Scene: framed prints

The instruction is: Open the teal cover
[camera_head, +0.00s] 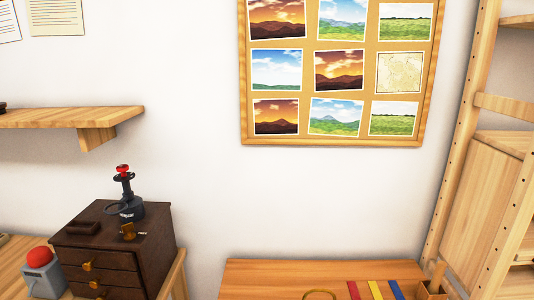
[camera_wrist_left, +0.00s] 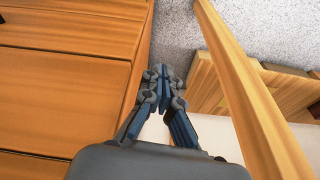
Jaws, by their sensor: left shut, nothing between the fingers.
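No teal cover can be made out in either view. My left gripper (camera_wrist_left: 163,76) shows in the left wrist view, its fingertips together with nothing between them. It is beside a wooden piece of furniture with panel or drawer fronts (camera_wrist_left: 62,90), above a grey speckled floor. Neither gripper shows in the head view, and my right gripper is in neither view.
A dark brown drawer cabinet (camera_head: 130,262) carries a black device with a red top (camera_head: 125,190). A red button on a grey box (camera_head: 42,270) stands beside it. A wooden shelf (camera_head: 60,116), a print board (camera_head: 244,110) and a slanted wooden post (camera_wrist_left: 250,85) are nearby.

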